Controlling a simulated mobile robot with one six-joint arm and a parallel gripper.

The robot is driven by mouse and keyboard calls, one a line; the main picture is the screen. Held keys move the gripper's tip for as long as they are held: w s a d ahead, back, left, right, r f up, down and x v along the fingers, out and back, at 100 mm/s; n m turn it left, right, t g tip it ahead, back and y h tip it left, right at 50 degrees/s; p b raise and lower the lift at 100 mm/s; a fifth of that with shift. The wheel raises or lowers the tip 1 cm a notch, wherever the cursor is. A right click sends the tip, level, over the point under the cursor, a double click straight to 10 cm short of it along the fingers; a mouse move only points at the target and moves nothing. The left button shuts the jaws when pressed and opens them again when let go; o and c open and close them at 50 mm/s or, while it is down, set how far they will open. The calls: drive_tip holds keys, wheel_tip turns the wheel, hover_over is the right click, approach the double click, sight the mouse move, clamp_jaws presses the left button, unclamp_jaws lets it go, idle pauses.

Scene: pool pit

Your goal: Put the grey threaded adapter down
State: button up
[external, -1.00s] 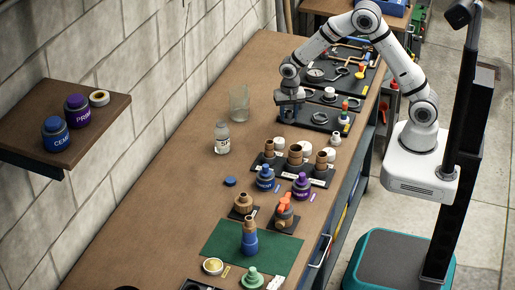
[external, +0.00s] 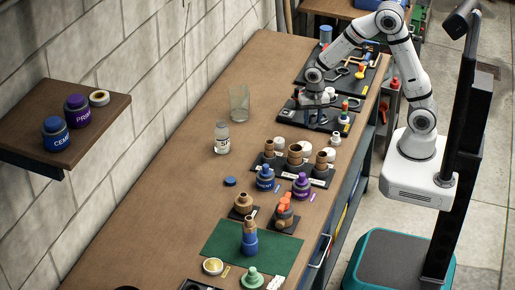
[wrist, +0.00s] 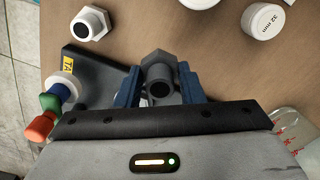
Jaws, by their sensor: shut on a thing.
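My gripper (wrist: 159,88) is shut on the grey threaded adapter (wrist: 157,70), between its two blue fingers in the wrist view. The adapter's hex collar and dark round bore face the camera. A black tray (wrist: 88,62) with a yellow label lies below and to the left of it. I cannot tell whether the adapter touches the tray. In the external view my gripper (external: 318,97) is over the same black tray (external: 290,117), towards the far end of the bench; the adapter cannot be made out clearly there.
A coloured stack (wrist: 52,100) stands at the tray's left end. A white hex fitting (wrist: 90,22) sits off the tray; a white 32 mm cap (wrist: 264,20) is at upper right. A glass beaker (external: 239,103) stands on the bench. Bare wood lies left of the tray.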

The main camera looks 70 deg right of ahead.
sight(312, 137)
drive_tip(key=shift+f, duration=2.65)
drive_tip(key=shift+f, duration=0.25)
drive_tip(key=o, duration=1)
drive_tip(key=shift+r, duration=0.1)
wheel_tip(312, 137, up, 12)
drive_tip(key=shift+r, duration=0.1)
drive_tip(key=s+d+r+n+t, duration=0.1)
drive_tip(key=s+r+n, duration=0.2)
drive_tip(key=s, duration=0.3)
drive_tip(key=s+d+r+n+t, duration=0.1)
drive_tip(key=s+r+n, duration=0.2)
drive_tip(key=s+n, duration=0.2)
drive_tip(key=s+d+r+n+t, duration=0.1)
drive_tip(key=s+r+n, duration=0.3)
drive_tip(key=s, duration=0.2)
drive_tip(key=shift+s+r, duration=0.1)
drive_tip(key=shift+s, duration=0.2)
